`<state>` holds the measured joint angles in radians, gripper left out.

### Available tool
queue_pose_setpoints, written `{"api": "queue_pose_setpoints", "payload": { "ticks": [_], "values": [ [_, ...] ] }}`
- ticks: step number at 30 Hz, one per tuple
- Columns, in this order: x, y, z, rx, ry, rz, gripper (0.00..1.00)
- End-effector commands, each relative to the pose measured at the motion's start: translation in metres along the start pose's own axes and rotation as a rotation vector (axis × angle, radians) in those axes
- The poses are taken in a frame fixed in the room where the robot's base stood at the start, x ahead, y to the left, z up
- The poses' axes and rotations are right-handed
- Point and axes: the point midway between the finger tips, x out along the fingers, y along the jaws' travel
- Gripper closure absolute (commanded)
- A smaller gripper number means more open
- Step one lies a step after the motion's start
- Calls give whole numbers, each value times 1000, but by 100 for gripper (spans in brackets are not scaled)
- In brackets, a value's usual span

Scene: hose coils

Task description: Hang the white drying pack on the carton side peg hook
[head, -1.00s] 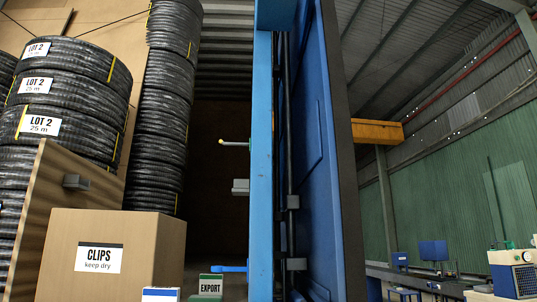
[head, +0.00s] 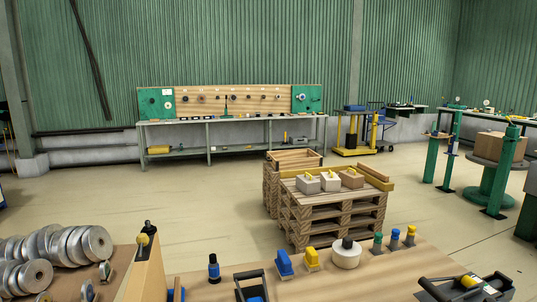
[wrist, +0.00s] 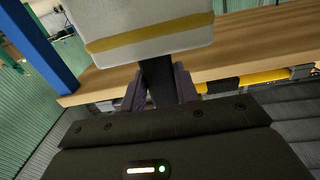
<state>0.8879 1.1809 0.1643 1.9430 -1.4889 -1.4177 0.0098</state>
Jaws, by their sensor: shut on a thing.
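In the wrist view a white pack (wrist: 150,22) with a yellow band hangs out beyond my gripper (wrist: 159,88). My gripper's two fingers are shut on a dark strap or tab (wrist: 157,75) at the pack's near edge. The top of the pack is cut off by the frame. My gripper is not in the head view.
The wrist view shows a wooden board (wrist: 255,40) behind the pack and a blue post (wrist: 38,50) at left. The head view shows a pallet stack (head: 335,215) with small blocks on top, a back workbench (head: 235,121), a cluttered near bench (head: 215,275) and open floor between.

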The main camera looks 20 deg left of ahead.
Motion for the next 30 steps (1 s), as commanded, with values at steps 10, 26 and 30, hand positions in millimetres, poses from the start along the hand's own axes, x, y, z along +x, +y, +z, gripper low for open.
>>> {"api": "queue_pose_setpoints", "payload": {
  "ticks": [10,26,30],
  "values": [
    [-3,0,-1,-1,1,0,100],
    [-46,0,-4,-1,0,0,100],
    [-56,0,-5,-1,1,0,100]
  ]
}}
